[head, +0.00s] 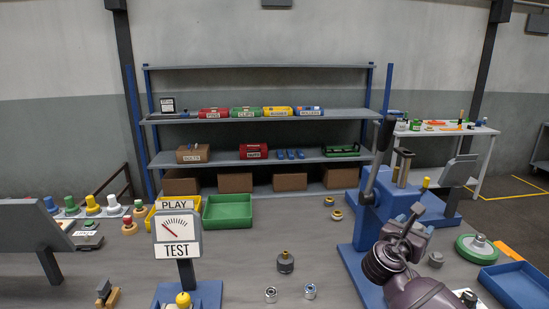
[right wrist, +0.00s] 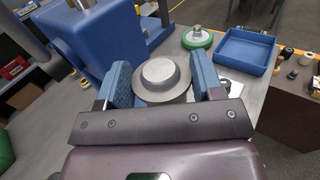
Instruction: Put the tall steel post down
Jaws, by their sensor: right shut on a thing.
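My right gripper (head: 408,232) reaches in from the lower right, beside the blue press. In the right wrist view its two blue pads stand on either side of a grey steel piece (right wrist: 165,73) with a round stepped top, and it is shut on this piece. I take it for the steel post; its length and lower end are hidden, so I cannot tell whether it touches the table. In the head view the held piece is mostly hidden by the gripper. My left gripper is not in view.
The blue press (head: 372,215) stands close left of the gripper. A green-rimmed wheel (head: 478,249) and blue tray (head: 516,286) lie to the right. A dark knobbed piece (head: 285,263) and two nuts stand mid-table. A green tray (head: 227,212) lies further back. Bare grey table shows between them.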

